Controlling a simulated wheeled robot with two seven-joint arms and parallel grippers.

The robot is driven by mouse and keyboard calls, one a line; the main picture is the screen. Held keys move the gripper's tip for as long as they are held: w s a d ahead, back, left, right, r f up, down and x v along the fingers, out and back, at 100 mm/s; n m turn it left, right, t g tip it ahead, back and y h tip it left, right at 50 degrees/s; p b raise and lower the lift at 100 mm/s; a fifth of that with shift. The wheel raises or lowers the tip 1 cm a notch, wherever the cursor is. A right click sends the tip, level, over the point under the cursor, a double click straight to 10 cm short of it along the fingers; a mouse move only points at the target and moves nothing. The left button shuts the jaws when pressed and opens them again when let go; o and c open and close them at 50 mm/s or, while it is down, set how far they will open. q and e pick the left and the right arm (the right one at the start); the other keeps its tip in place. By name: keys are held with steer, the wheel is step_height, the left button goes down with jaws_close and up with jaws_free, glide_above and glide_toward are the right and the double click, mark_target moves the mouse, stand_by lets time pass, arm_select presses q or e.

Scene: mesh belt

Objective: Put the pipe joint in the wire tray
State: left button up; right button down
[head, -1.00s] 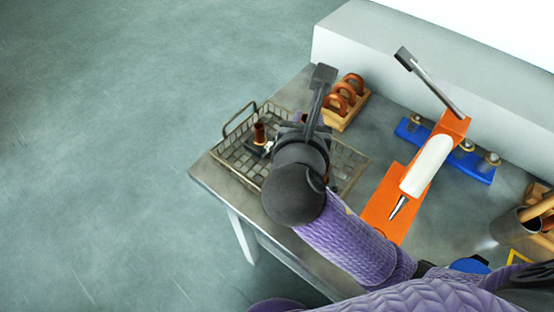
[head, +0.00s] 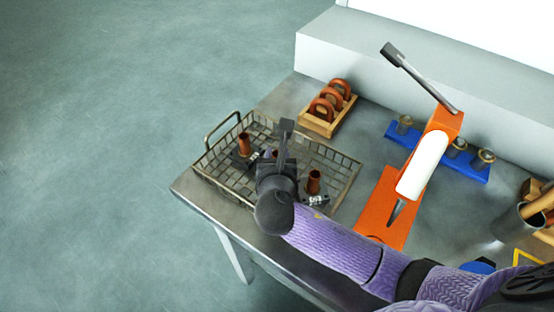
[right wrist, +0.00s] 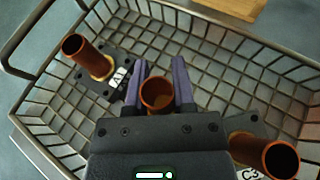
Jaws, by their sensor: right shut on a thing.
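My right gripper (head: 281,166) is over the middle of the wire tray (head: 343,191), pointing down into it. In the right wrist view its two purple-grey fingers (right wrist: 159,76) are shut on a brown pipe joint (right wrist: 157,93), seen from above as an open round tube. Its lower end is hidden, so I cannot tell whether it touches the tray floor. Two similar brown tubes on dark labelled plates sit in the tray. One (head: 244,143) is on the left and one (head: 313,182) on the right of the gripper. My left gripper is not in view.
A wooden rack with brown rings (head: 327,107) stands behind the tray. Right of it is an orange stand with a white cylinder and long lever (head: 425,165), then a blue strip with metal pieces (head: 465,166). The table's left edge is close to the tray.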

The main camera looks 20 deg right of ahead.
steer(key=shift+r, duration=0.15)
steer(key=shift+c, duration=2.2)
jaws_free()
steer(key=p+v, duration=0.4)
steer(key=v, duration=0.7)
steer(key=shift+s+r, duration=0.2)
steer(key=shift+s, duration=0.05)
steer(key=shift+s+a, duration=0.1)
steer(key=shift+s, duration=0.1)
